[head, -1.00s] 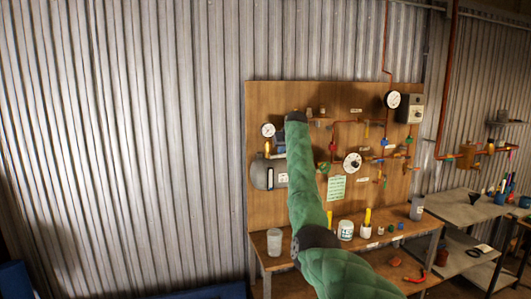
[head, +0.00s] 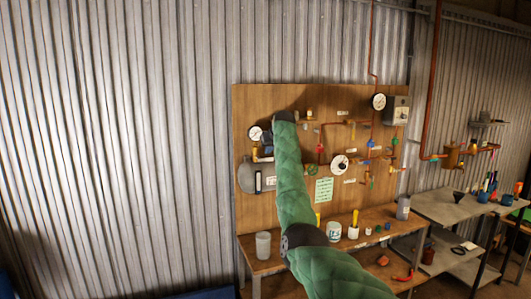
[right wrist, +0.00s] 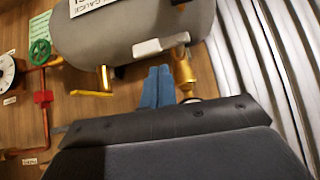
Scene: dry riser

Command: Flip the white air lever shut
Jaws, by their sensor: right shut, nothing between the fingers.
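The white lever (right wrist: 160,45) shows in the right wrist view, lying across the front of the grey air tank (right wrist: 130,28) near a brass fitting (right wrist: 185,72). My right gripper (right wrist: 157,88) is shut and empty. Its blue fingertips sit just below the lever in that picture, close to it; I cannot tell whether they touch. In the head view the tank (head: 246,178) is at the left of the board, partly behind my green right arm, and the lever is too small to make out. My left gripper is not in view.
The wooden board (head: 350,98) carries gauges, pipes and valves. A red valve (right wrist: 43,97) and green handwheel (right wrist: 40,52) are left in the wrist view.

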